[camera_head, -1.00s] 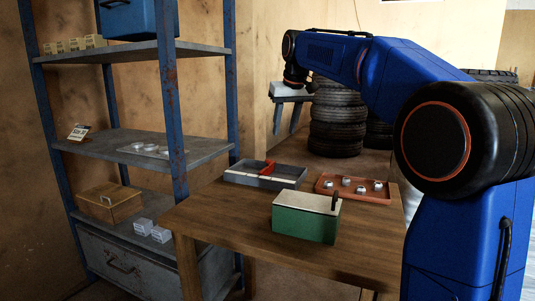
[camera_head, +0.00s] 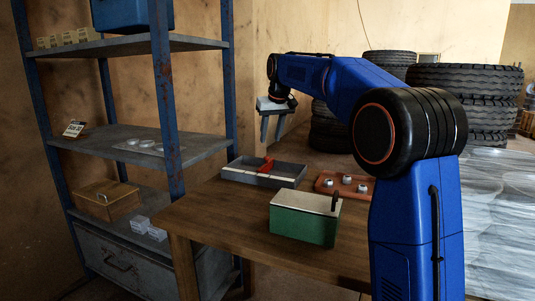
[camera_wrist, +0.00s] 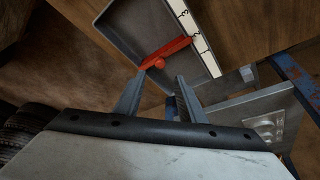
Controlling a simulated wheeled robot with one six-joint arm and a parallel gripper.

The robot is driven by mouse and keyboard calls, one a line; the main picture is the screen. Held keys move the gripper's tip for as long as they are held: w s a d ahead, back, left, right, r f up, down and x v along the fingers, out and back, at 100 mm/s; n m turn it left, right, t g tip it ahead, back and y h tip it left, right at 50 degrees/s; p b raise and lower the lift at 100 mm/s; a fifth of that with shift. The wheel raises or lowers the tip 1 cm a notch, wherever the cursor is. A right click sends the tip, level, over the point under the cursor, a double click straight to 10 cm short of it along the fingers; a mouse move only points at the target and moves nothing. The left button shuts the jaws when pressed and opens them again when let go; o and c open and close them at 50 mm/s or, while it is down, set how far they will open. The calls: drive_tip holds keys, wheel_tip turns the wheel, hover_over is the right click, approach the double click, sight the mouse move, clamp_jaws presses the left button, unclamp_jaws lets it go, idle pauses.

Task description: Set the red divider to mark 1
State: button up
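The red divider (camera_head: 266,165) stands across the grey tray (camera_head: 232,177) on the wooden table. In the wrist view the divider (camera_wrist: 172,49) has a round red knob, and its end meets the white marked strip (camera_wrist: 186,17) close to the mark read as 2. The mark read as 1 is on the side nearer the tray's short end wall, and 3 on the other side. My gripper (camera_head: 272,140) is above and behind the tray. Its two fingers (camera_wrist: 159,77) are spread, with nothing between them, pointing toward the divider.
A reddish tray (camera_head: 335,194) with round metal parts is to the right. A metal shelf unit (camera_head: 130,145) stands left of the table. Tires (camera_head: 463,78) are stacked behind.

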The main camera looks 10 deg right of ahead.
sight(267, 157)
drive_tip(key=x, duration=0.8)
drive_tip(key=shift+w+f, duration=0.15)
drive_tip(key=shift+f, duration=0.2)
